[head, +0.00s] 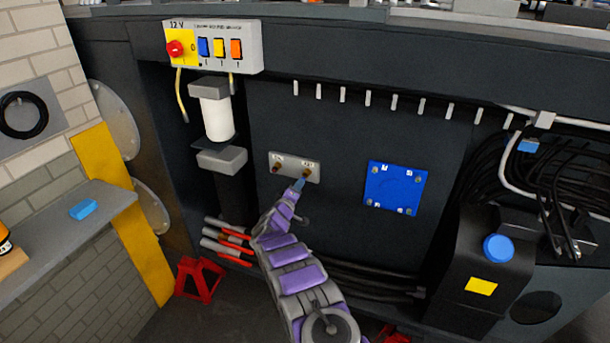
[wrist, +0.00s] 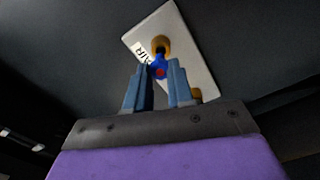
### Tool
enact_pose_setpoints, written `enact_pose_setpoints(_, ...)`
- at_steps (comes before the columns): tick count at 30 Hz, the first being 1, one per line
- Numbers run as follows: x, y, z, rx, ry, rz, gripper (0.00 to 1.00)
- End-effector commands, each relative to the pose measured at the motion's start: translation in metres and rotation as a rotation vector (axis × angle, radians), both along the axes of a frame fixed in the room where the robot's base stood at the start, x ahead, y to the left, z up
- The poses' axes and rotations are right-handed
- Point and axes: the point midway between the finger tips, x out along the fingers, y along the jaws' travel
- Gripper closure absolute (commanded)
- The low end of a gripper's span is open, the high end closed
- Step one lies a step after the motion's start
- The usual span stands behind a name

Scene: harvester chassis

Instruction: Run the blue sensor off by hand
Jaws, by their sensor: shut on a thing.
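A small blue sensor (wrist: 154,70) with a red centre sits at a brass fitting (wrist: 160,46) on a light metal plate (wrist: 183,38), beside a label reading AIR. In the head view the plate (head: 291,169) is fixed to the dark chassis wall and carries two brass fittings. My gripper (head: 300,183) reaches up to the right-hand fitting. In the wrist view my gripper (wrist: 159,69) has its two blue-grey fingers close on either side of the blue sensor, shut on it. The fingers hide the sensor in the head view.
A 12 V switch box (head: 213,47) and a white filter (head: 216,118) are at upper left. A blue plate (head: 395,188) is to the right. Red-ended hoses (head: 228,242) lie left of my arm. A black tank (head: 485,265) with a blue cap stands at right.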

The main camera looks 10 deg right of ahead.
Motion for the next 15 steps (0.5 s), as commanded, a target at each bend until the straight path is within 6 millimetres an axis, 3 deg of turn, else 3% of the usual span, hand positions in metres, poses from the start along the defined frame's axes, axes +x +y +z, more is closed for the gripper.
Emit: enact_pose_setpoints(15, -0.016, 0.009, 0.0, 0.0, 0.003, 0.002, 1.0)
